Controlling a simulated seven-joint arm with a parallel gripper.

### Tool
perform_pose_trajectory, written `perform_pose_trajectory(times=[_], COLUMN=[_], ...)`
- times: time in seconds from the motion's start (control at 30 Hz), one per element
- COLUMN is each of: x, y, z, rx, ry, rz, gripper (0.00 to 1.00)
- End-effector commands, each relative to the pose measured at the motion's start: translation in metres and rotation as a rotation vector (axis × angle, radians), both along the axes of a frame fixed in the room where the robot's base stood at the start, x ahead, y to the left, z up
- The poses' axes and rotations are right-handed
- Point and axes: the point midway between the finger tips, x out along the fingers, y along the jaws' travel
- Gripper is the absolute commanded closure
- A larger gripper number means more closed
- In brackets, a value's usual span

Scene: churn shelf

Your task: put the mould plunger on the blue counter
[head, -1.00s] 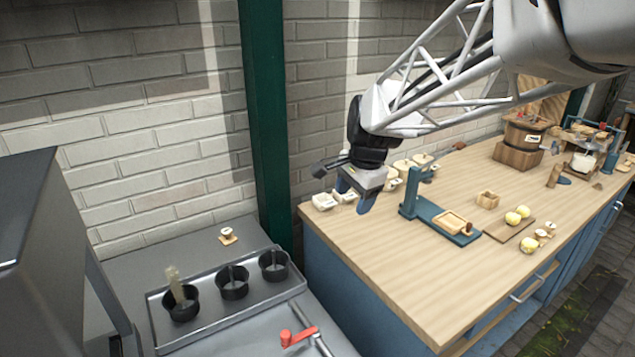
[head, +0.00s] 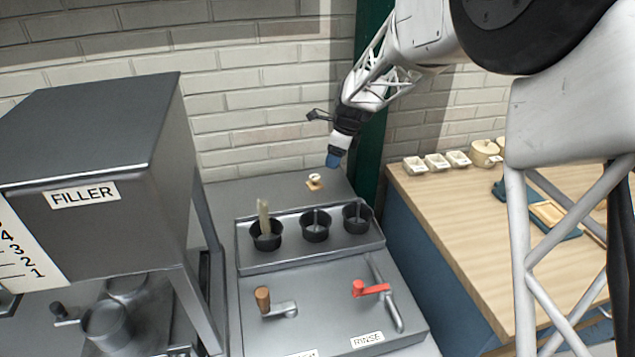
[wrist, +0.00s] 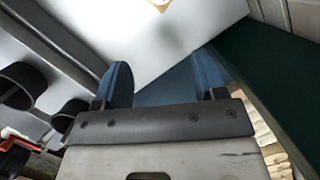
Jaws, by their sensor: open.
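What looks like the mould plunger (head: 315,182), a small wooden square base with a pale round knob, stands on the grey worktop by the brick wall, behind the tray of black cups. Its edge also shows at the top of the wrist view (wrist: 161,3), partly cut off. My gripper (head: 333,161) is above the worktop, a little right of the plunger and apart from it. In the wrist view my gripper (wrist: 163,68) has its two blue fingers spread with nothing between them. The blue counter (head: 455,235), with a pale wooden top and blue sides, stands at the right.
A grey tray (head: 290,261) holds black cups in front of the plunger. A green post (head: 371,110) stands close to my gripper. The filler (head: 100,150) is at the left. White labelled blocks (head: 437,162) line the counter's back edge; its near left part is clear.

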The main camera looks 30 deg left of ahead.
Motion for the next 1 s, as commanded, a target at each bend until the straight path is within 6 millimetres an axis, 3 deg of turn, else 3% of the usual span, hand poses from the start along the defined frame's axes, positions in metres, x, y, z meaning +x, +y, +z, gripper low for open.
perform_pose_trajectory(times=[0.1,0.27,0.67,1.0], x=[-0.001,-0.001,-0.002,-0.003], y=[0.027,0.043,0.046,0.052], z=[-0.015,-0.025,-0.027,-0.049], rx=[0.001,0.002,0.002,0.001], ry=[0.022,0.038,0.041,0.042], rz=[-0.036,-0.066,-0.071,-0.072], gripper=[0.35,0.35,0.35,0.35])
